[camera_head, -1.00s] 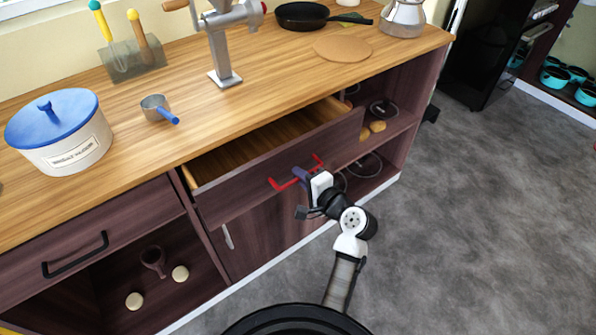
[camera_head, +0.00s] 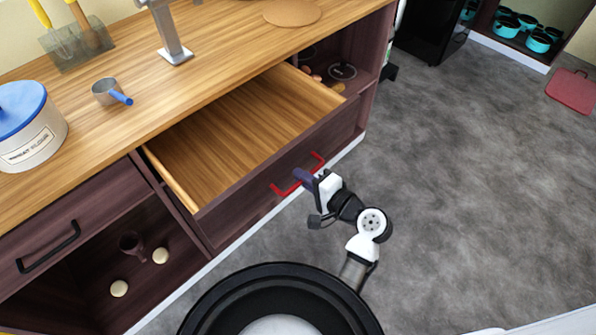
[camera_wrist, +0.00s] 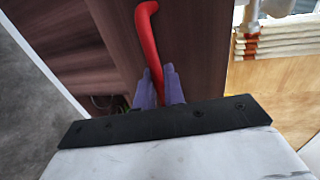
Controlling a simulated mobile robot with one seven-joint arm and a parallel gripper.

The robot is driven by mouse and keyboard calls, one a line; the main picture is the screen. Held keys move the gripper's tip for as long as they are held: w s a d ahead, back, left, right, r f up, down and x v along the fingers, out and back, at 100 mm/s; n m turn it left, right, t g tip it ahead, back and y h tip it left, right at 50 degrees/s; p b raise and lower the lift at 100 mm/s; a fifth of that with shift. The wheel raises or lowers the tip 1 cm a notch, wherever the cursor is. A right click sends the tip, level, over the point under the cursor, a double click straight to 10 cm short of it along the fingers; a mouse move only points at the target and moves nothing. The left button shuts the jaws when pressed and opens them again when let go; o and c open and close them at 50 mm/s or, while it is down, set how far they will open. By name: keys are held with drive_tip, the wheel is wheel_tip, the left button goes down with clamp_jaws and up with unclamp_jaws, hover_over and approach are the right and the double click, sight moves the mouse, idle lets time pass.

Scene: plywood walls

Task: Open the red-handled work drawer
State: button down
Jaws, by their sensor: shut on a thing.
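The work drawer (camera_head: 272,175) has a dark wood front and stands well out from the cabinet, its empty pale wood inside showing. Its red handle (camera_head: 283,190) is a bar across the front. My gripper (camera_head: 304,177) is shut on the handle near its middle. In the wrist view, the purple fingers of my gripper (camera_wrist: 158,88) sit on both sides of the red handle (camera_wrist: 147,32), against the dark drawer front (camera_wrist: 90,45). The part of the handle between the fingers is partly hidden.
A black-handled drawer (camera_head: 60,245) is shut at the left.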

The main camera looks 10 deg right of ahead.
drive_tip(key=c, duration=1.6)
unclamp_jaws()
drive_tip(key=shift+c, duration=0.2)
drive_tip(key=b+v, duration=0.2)
drive_tip(key=v, duration=1.2)
